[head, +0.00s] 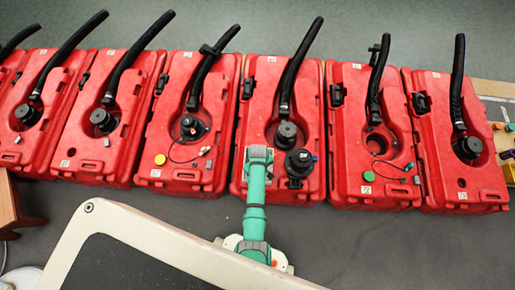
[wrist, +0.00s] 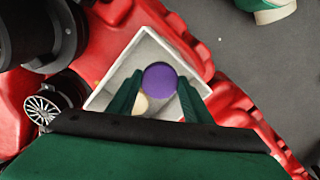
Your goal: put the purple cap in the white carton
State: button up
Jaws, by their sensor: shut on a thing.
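In the wrist view the purple cap (wrist: 160,79) is round and sits between the tips of the two green fingers of my gripper (wrist: 159,85), which is shut on it. The white carton (wrist: 115,68) is open-topped and lies beneath the fingers. The cap shows against the carton's inside; I cannot tell whether it touches the floor. A small cream round thing (wrist: 140,103) shows beside the left finger. In the head view my gripper (head: 258,154) is at the red tank right of centre. The cap is hidden there, and I cannot make out the carton clearly.
A row of red tanks (head: 380,130) with black hoses crosses the head view. A black fitting (head: 299,162) stands right of my gripper. In the wrist view a black cylinder (wrist: 62,35) and a spoked knob (wrist: 42,108) are close to the carton's left.

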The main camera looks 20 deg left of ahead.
jog(key=shift+a+f, duration=0.15)
jog(key=shift+f, duration=1.55)
jog(key=o, duration=0.7)
jog(key=shift+f, duration=0.1)
jog(key=shift+o, duration=0.2)
